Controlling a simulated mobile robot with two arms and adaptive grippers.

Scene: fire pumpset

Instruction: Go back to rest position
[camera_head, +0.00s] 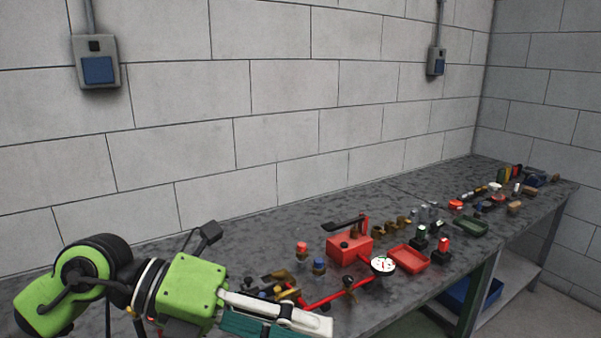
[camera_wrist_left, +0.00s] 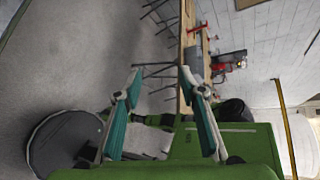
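My left gripper (camera_head: 325,322), with white and teal fingers, shows at the bottom of the head view at the end of my green and black arm. It is in front of the near part of the workbench in the picture. In the left wrist view the two fingers of my left gripper (camera_wrist_left: 160,82) are spread apart, with nothing held between them. My right gripper is in neither view.
The grey workbench (camera_head: 385,196) runs along the block wall. It bears a red pump (camera_head: 349,247), a gauge (camera_head: 383,265), a red tray (camera_head: 408,258), a green tray (camera_head: 470,227) and several fittings. A blue bin (camera_head: 472,292) sits beneath. The wrist view shows open floor (camera_wrist_left: 80,60).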

